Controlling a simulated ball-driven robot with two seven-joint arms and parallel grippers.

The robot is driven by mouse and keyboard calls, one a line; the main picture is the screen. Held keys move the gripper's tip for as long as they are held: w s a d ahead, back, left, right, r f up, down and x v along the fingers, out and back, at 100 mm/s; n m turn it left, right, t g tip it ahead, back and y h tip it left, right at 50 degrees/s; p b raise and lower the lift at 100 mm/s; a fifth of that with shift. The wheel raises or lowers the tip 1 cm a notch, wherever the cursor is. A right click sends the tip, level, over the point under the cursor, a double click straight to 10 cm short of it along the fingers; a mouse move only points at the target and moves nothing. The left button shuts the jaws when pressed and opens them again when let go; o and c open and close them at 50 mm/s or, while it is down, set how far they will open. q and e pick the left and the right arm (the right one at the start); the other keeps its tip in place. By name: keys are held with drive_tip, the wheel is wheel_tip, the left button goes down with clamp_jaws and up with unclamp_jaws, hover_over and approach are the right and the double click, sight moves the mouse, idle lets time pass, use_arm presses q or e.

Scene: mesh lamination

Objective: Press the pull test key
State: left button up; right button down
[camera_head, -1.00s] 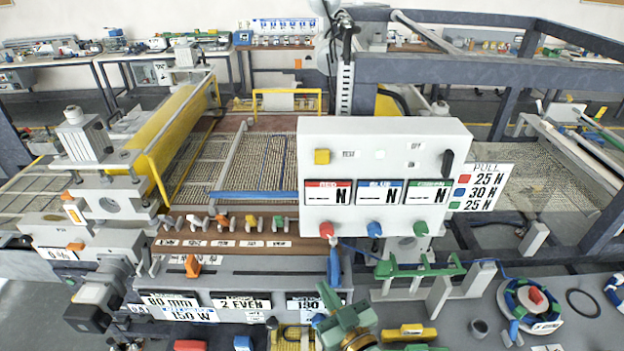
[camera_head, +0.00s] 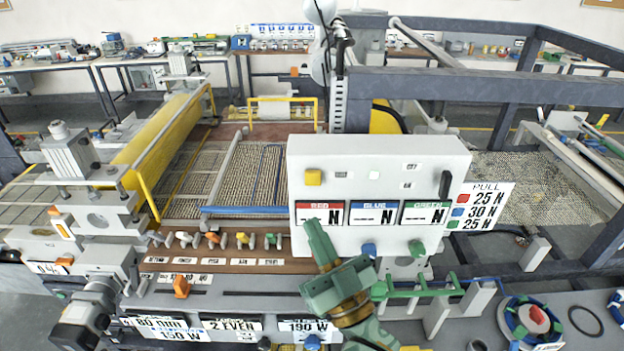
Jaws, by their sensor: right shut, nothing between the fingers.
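The white pull test box (camera_head: 380,161) stands at the centre of the head view. The square yellow key (camera_head: 313,177) is at the upper left of its front face, beside a small label. Below are red, blue and green windows, each marked N. My right gripper (camera_head: 314,224), green, comes up from below. It is shut and empty, its tip in front of the lower part of the red window (camera_head: 308,209), below the yellow key and apart from it. It hides the red knob; the blue knob (camera_head: 369,249) and green knob (camera_head: 416,248) show. My left gripper is out of view.
A black switch (camera_head: 446,184) is on the box's right side. A PULL card (camera_head: 483,206) lists 25, 30 and 25 N. A row of small coloured levers (camera_head: 213,238) lies left of the box. A green bracket (camera_head: 425,287) stands below it.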

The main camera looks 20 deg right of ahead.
drive_tip(key=b, duration=0.2)
approach(308, 175)
wheel_tip(308, 175, up, 3)
drive_tip(key=w+a, duration=0.2)
drive_tip(key=shift+w+d+r, duration=0.1)
drive_tip(key=shift+w+r, duration=0.15)
drive_tip(key=shift+w, duration=0.4)
drive_tip(key=shift+w, duration=0.1)
idle(1.3)
drive_tip(key=shift+w+d, duration=0.1)
drive_tip(key=shift+w, duration=0.25)
drive_tip(key=shift+w+d, duration=0.15)
drive_tip(key=shift+w, duration=0.3)
idle(0.8)
drive_tip(key=shift+s+r, duration=0.1)
drive_tip(key=shift+s+a+p, duration=0.25)
drive_tip(key=shift+s+p, duration=0.2)
drive_tip(key=shift+s, duration=0.35)
